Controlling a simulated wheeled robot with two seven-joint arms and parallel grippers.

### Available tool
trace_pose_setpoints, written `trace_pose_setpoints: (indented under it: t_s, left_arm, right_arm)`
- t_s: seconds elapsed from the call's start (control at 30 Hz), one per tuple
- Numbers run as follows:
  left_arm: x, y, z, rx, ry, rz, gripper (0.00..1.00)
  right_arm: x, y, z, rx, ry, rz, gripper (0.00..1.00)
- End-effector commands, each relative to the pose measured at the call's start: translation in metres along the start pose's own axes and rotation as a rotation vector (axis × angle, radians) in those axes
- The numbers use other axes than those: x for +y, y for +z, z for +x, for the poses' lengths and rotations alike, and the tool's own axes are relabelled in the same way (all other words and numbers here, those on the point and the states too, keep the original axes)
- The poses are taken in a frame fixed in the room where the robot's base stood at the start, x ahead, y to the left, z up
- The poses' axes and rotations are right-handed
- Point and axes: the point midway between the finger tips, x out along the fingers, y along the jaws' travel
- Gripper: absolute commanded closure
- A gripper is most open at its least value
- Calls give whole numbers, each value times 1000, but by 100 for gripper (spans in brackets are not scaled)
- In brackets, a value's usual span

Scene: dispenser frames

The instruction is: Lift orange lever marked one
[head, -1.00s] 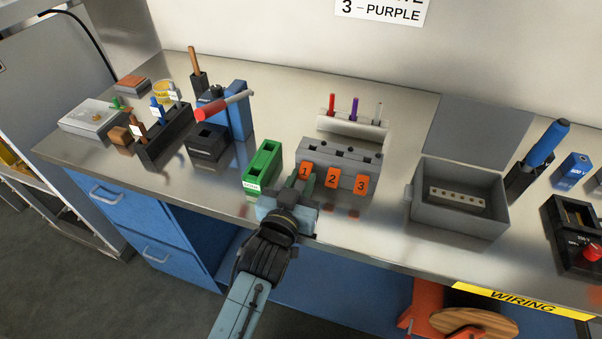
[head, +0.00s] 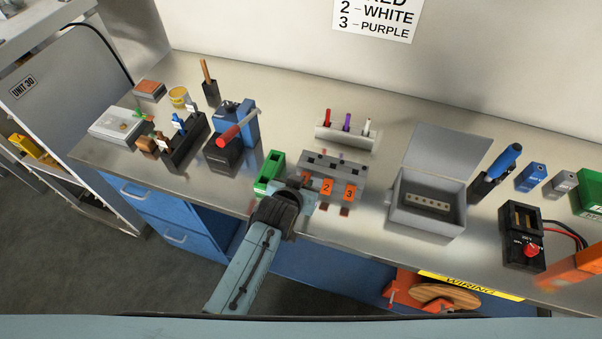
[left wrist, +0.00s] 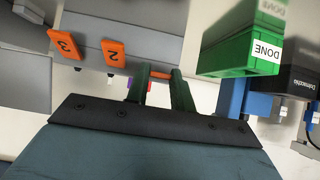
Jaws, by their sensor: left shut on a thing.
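The grey dispenser (head: 345,170) stands near the bench's front edge, with orange levers on its front. The lever marked one (head: 307,179) is mostly hidden by my left gripper (head: 300,186) in the head view. In the left wrist view, the fingers of my left gripper (left wrist: 160,88) are shut on that lever (left wrist: 162,74), whose orange edge shows between them. Lever two (head: 327,186) and lever three (head: 350,192) hang free beside it; they also show in the left wrist view, two (left wrist: 113,53) nearer than three (left wrist: 65,44). My right gripper is out of view.
A green DONE box (head: 269,173) stands close to the left of the dispenser. Behind is a holder (head: 345,135) with red, purple and white sticks. An open grey box (head: 430,215) stands to the right. A blurred orange thing (head: 575,270) is at the right edge.

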Motion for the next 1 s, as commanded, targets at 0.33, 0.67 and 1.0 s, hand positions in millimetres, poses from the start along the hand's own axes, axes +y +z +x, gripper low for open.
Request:
trace_pose_setpoints:
  t_s: [0.33,0.67,1.0]
  left_arm:
    - [0,-16,-4,-232,0,1,99]
    - [0,-21,-3,-391,0,-1,99]
    - [0,-21,-3,-434,0,-1,99]
  right_arm:
    - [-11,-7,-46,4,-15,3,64]
    - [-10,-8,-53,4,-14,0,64]
    - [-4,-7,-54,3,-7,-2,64]
